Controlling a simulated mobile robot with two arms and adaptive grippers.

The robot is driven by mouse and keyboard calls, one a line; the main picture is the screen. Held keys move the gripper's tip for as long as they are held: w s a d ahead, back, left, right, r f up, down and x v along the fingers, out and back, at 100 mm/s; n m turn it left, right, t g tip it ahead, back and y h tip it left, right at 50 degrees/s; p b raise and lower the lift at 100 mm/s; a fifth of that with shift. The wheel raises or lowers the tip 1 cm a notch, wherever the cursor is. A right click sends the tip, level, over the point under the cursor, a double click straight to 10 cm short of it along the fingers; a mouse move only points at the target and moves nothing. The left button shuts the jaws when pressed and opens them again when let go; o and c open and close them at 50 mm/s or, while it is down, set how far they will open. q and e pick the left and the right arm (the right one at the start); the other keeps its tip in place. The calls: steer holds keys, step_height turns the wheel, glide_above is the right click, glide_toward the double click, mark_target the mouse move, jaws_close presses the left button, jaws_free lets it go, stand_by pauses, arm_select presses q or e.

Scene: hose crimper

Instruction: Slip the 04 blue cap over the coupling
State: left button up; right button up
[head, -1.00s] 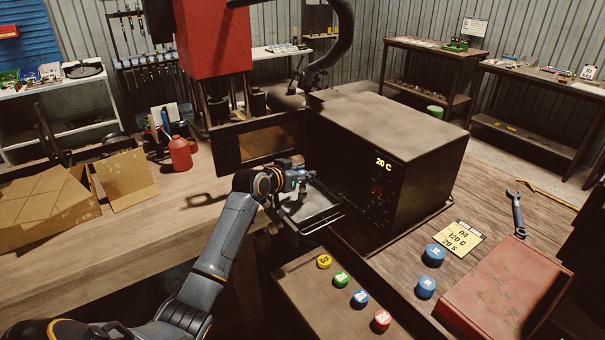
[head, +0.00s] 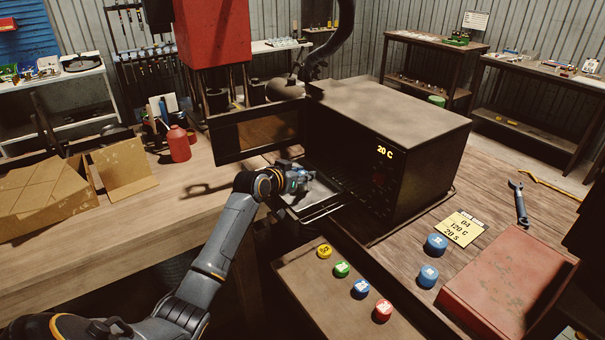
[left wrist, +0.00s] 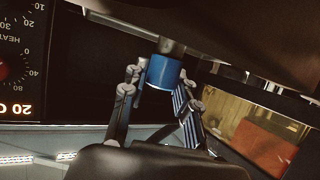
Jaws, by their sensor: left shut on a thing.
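In the left wrist view, whose picture is upside down, my left gripper (left wrist: 160,80) is shut on a blue cap (left wrist: 161,71), a short cylinder between the two fingers. A grey metal piece (left wrist: 172,47) meets the cap's far end; I cannot tell whether the cap is around it or only touching it. In the head view the gripper hides the cap and the coupling. My right gripper is out of view.
The oven (head: 400,150) reads 20 C, its door (head: 258,140) swung open to the left. A yellow note (head: 461,229) reads 04, 120 C, 20 S. Two blue caps (head: 437,243) (head: 428,275) lie near a red box (head: 510,285). Yellow, green, blue and red caps (head: 342,269) line the front shelf.

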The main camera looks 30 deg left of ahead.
arm_select(q)
steer(key=o, duration=0.8)
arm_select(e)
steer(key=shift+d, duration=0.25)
arm_select(q)
steer(key=shift+s, duration=0.1)
steer(key=v, duration=1.2)
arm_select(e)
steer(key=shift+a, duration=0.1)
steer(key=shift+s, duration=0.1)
